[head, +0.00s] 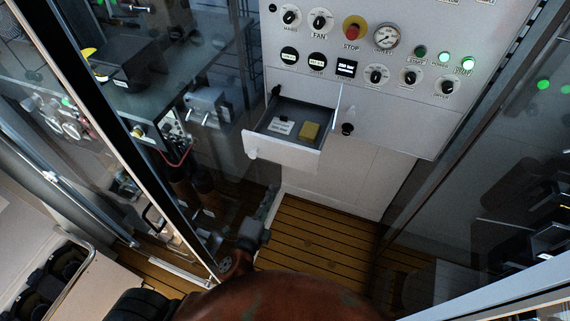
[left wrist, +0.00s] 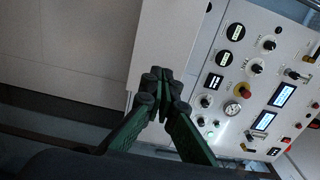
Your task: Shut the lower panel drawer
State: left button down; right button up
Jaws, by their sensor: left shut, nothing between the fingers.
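The lower panel drawer (head: 290,150) stands pulled out of the white control panel (head: 390,112), below its dials. Its front has a pale round knob (head: 252,154) near the left end. Inside lie a yellow block (head: 309,131) and a white card (head: 282,127). My left gripper (head: 272,192) is low in front of the panel, below the drawer and apart from its front in the picture. In the left wrist view its green fingers (left wrist: 160,76) are together with nothing between them. A pale surface lies behind the fingertips there; I cannot tell whether they touch it. My right gripper is not in view.
The panel carries a red stop button (head: 354,28), a gauge (head: 386,36) and several switches. Glass panes with dark frames flank the space on both sides. Equipment stands on a bench (head: 203,75) at left. The slatted wooden floor (head: 320,235) below the drawer looks clear.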

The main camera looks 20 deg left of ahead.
aim_at(288, 158)
pick_arm(q)
jog(key=w+p, duration=0.1)
jog(key=w, duration=1.1)
jog(key=shift+d, duration=0.15)
